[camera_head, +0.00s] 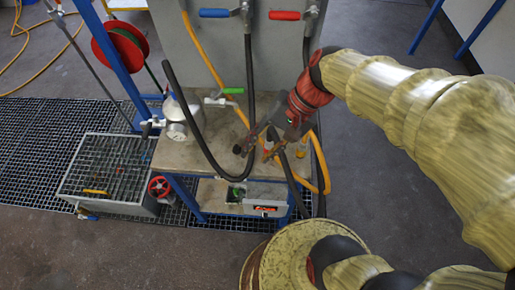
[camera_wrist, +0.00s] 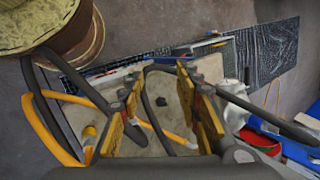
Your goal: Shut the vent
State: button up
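No part is legibly marked as the vent, so I cannot tell which handle it is. A steel vessel (camera_head: 183,118) with a round gauge (camera_head: 177,131) stands on the bench, with a green-handled valve (camera_head: 232,91) at its upper right. My gripper (camera_head: 262,147) is right of the vessel, over the bench top. In the wrist view its two yellow-padded fingers (camera_wrist: 160,80) are spread apart with nothing held between them. A small dark knob (camera_wrist: 161,100) on the bench shows beyond the gap. The steel vessel is partly in the wrist view (camera_wrist: 233,95), right of the fingers.
Blue (camera_head: 214,13) and red (camera_head: 285,15) handles are on the grey panel. Black (camera_head: 185,105) and orange (camera_head: 205,55) hoses hang near my gripper. A red wheel (camera_head: 159,187) is at the bench's left. A grated tray (camera_head: 105,175) stands further left. Floor at right is clear.

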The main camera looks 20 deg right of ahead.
aim_at(228, 91)
jog(key=shift+c, duration=0.5)
